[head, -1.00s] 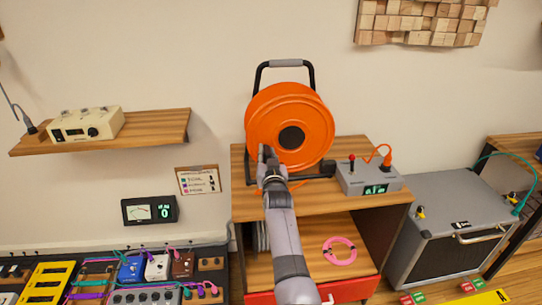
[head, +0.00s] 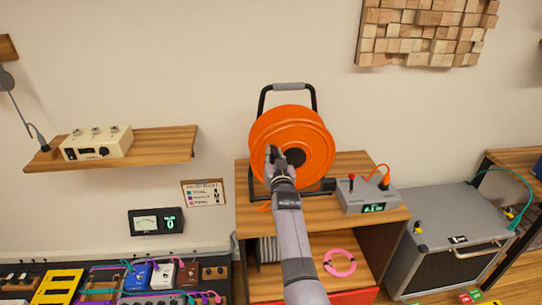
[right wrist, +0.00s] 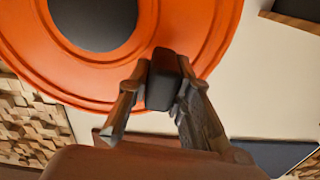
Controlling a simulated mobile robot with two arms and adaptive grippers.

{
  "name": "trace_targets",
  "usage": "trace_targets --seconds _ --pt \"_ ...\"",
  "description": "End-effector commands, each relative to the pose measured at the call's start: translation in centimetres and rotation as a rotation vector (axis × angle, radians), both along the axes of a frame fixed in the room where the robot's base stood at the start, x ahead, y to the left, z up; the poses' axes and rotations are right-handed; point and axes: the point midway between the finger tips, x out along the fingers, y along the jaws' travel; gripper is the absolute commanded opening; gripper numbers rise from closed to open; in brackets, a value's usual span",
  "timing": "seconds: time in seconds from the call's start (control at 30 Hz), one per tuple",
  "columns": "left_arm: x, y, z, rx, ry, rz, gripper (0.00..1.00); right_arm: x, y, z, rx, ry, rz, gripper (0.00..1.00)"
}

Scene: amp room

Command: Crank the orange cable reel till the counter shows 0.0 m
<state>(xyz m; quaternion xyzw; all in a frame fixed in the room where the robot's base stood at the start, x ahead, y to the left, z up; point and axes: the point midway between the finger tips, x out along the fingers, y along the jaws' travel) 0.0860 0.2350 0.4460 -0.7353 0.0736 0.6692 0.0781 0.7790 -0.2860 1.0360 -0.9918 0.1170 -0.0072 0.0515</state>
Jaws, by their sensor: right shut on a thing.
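The orange cable reel (head: 315,135) stands upright in a black frame on the wooden cabinet against the wall. Its black hub (head: 297,158) shows at the middle. My right gripper (head: 272,158) is at the reel's front face, just left of the hub. In the right wrist view the gripper (right wrist: 157,105) is shut on a black crank handle (right wrist: 163,72), with one finger on each side of it. The counter box (head: 352,196), right of the reel, has a small green display (head: 373,208); its digits are too small to read. My left gripper is not in view.
An orange plug and lead (head: 385,175) and a red-tipped lever (head: 351,178) are on the counter box. A pink cable coil (head: 340,262) lies on the shelf below. A grey amplifier (head: 455,235) stands right. A wall shelf (head: 165,146) is left.

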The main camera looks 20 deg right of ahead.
Motion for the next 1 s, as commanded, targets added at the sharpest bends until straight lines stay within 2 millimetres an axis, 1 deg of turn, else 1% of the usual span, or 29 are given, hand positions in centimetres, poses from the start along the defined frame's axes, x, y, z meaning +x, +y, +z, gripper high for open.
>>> trace_targets --seconds 0.2,0.3,0.47,0.7,0.87,1.0 --pt "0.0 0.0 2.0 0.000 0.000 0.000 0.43 -0.4 -1.7 1.8 -0.003 -0.001 -0.003 0.00" --pt "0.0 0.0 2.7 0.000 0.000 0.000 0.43 -0.6 -2.4 2.3 -0.002 0.000 -0.003 0.00" --pt "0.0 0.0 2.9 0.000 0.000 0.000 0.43 -0.7 -3.0 2.4 -0.003 0.000 -0.003 0.00" --pt "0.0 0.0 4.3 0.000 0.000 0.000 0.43 -1.3 -5.4 3.3 -0.003 0.003 -0.004 0.00" --pt "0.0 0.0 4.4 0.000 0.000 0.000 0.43 -1.6 -6.3 3.1 -0.001 0.006 -0.003 0.00" --pt "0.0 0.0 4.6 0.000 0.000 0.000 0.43 -2.0 -7.9 3.0 -0.002 0.008 -0.003 0.00"
